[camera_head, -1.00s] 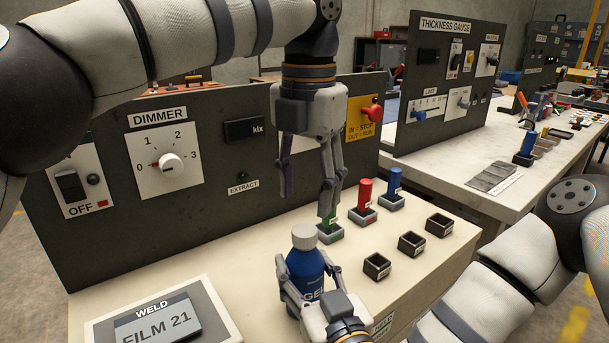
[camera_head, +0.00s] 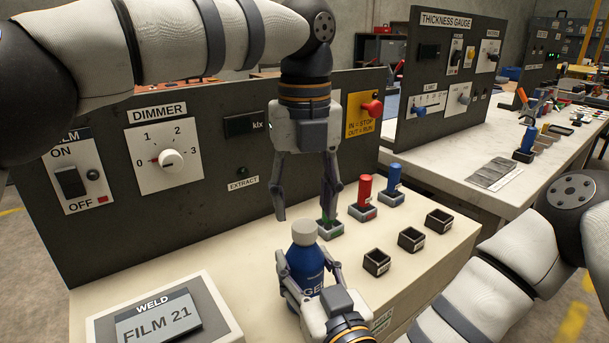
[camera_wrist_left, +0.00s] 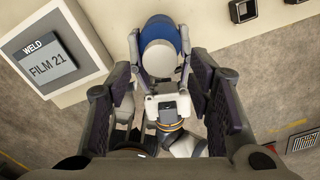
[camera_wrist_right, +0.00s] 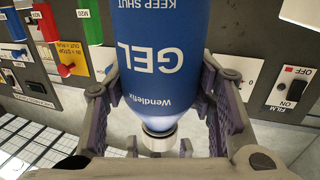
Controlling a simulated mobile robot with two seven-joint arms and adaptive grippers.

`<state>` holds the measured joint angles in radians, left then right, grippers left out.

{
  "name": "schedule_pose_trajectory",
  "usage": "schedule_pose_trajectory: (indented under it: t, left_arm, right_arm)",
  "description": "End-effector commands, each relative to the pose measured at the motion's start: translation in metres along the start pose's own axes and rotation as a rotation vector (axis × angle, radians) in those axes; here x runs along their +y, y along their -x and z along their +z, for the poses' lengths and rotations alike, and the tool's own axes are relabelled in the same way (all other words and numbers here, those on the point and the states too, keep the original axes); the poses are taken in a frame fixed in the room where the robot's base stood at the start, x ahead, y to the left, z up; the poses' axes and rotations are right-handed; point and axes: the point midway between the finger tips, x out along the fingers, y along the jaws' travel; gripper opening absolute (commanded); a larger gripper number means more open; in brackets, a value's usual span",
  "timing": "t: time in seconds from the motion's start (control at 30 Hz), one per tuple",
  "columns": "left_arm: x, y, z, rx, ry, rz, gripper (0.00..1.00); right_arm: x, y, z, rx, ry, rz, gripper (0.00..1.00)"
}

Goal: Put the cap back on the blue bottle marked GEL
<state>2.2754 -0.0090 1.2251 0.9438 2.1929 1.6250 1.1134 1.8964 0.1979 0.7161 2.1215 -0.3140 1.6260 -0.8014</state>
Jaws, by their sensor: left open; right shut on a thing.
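The blue bottle marked GEL (camera_head: 306,268) stands upright at the front of the bench. My right gripper (camera_head: 311,278) is shut around its body. A pale grey cap (camera_head: 304,232) sits on the bottle's neck; it also shows in the left wrist view (camera_wrist_left: 160,58). In the right wrist view the bottle (camera_wrist_right: 160,60) is upside down in the picture, with a dark ring between its shoulder and the cap (camera_wrist_right: 159,140). I cannot tell how tight the cap is. My left gripper (camera_head: 306,210) points down above the cap, open and empty, its fingers apart.
A WELD display (camera_head: 155,315) stands at left front. Behind the bottle are a red post (camera_head: 365,190), a blue post (camera_head: 394,178) and a partly hidden green one. Several empty black sockets (camera_head: 411,239) lie to the right. The dimmer panel (camera_head: 210,180) closes off the back.

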Motion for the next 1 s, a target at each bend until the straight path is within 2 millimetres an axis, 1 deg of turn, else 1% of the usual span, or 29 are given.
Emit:
schedule_pose_trajectory:
  t: [0.1,0.23,0.37,0.6,0.67,0.7,0.77,0.8,0.83,1.0]
  left_arm:
    - [0.001,-0.019,0.0,0.003,0.0,0.002,0.47]
    - [0.001,-0.032,0.0,0.0,-0.001,0.001,0.47]
    - [0.0,-0.037,0.0,0.0,0.0,-0.001,0.47]
    - [0.0,-0.038,0.0,0.0,0.0,-0.001,0.47]
    - [0.0,-0.038,0.0,0.0,0.0,-0.001,0.34]
    - [0.0,-0.038,0.0,0.0,0.0,-0.001,0.25]
    - [0.0,-0.038,0.0,0.0,0.0,-0.001,0.11]
    - [0.0,-0.038,0.0,0.0,0.0,0.0,0.02]
    - [0.0,-0.037,0.0,0.0,0.0,0.0,0.0]
    - [0.0,-0.037,0.0,0.0,0.0,0.0,0.0]
  right_arm:
    - [0.0,0.0,0.001,-0.001,0.0,0.0,0.0]
    - [0.0,0.0,0.001,-0.001,0.0,0.0,0.0]
    - [0.0,0.0,0.001,-0.001,0.0,0.0,0.0]
    - [0.0,0.0,0.001,-0.001,0.0,0.0,0.0]
    - [0.0,0.0,0.001,-0.001,0.0,0.0,0.0]
    - [0.0,0.0,0.0,-0.001,0.0,0.0,0.0]
    - [0.0,0.0,0.001,-0.001,0.0,0.0,0.0]
    - [0.0,0.0,0.001,-0.001,0.0,0.0,0.0]
    - [0.0,0.0,0.001,-0.001,0.0,0.0,0.0]
    - [0.0,0.0,0.0,-0.001,0.0,0.0,0.0]
